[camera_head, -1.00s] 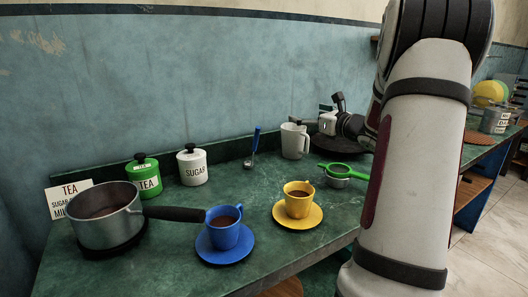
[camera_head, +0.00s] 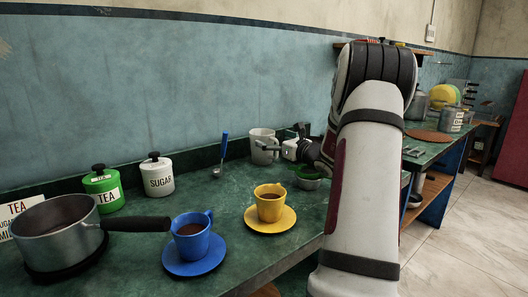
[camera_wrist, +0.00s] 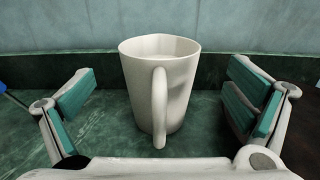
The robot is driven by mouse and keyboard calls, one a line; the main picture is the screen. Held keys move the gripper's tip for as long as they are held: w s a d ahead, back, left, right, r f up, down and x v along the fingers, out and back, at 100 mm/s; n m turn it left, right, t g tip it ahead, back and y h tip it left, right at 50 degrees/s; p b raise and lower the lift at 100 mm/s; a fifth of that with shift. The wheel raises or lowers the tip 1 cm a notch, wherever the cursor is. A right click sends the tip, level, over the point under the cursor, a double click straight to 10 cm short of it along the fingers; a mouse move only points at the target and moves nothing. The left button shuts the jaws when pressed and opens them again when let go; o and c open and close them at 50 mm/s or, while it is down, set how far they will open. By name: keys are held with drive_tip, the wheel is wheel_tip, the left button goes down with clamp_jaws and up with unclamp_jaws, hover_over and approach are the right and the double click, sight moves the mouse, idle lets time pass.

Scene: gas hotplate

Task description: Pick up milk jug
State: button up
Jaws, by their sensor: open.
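The milk jug is a white, mug-shaped vessel (camera_head: 263,147) with a handle, upright near the back wall in the head view. In the wrist view the jug (camera_wrist: 176,85) stands in the middle, its handle facing the camera, with pale liquid inside. My gripper (camera_wrist: 163,105) is open, one finger pad on each side of the view, with gaps between both pads and the jug. In the head view my gripper (camera_head: 275,148) reaches in from the right at the jug's side. My forearm covers part of the counter there.
A blue-handled ladle (camera_head: 220,158) leans left of the jug. Yellow (camera_head: 270,206) and blue (camera_head: 190,240) cups of brown liquid, a saucepan (camera_head: 60,232), a tea tin (camera_head: 103,191) and a sugar tin (camera_head: 158,176) occupy the green counter.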

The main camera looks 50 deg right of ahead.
drive_tip(key=shift+x, duration=1.9)
drive_tip(key=shift+r, duration=0.1)
drive_tip(key=c, duration=1.6)
drive_tip(key=shift+c, duration=0.2)
wheel_tip(320, 180, up, 10)
drive_tip(key=p, duration=0.2)
drive_tip(key=shift+p, duration=0.35)
